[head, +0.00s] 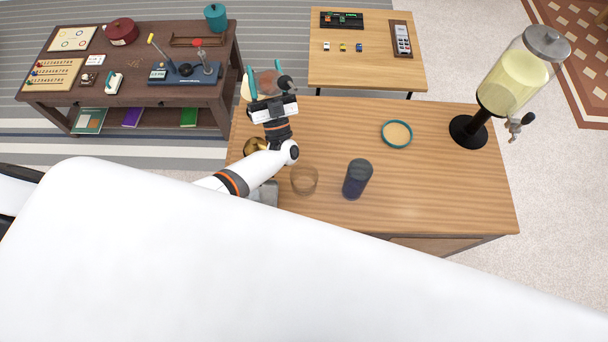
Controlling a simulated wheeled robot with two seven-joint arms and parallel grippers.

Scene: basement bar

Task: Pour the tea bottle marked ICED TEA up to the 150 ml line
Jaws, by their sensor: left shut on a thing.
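My left gripper (265,82) is shut on a bottle (266,85) with brownish contents, over the back left edge of the wooden counter (440,180). The bottle has a dark end (288,86) on its right side and appears tilted; no label can be read. A low clear glass (305,181) stands on the counter nearer to me, apart from the bottle. A dark blue tumbler (356,180) stands to the right of the glass. No 150 ml line can be made out on either vessel. My right gripper is out of view.
A teal-rimmed round dish (397,121) lies farther back. A drink dispenser (515,78) with pale yellow liquid stands at the right. A brass-coloured round object (254,146) is partly behind my left arm. The counter's right middle is clear.

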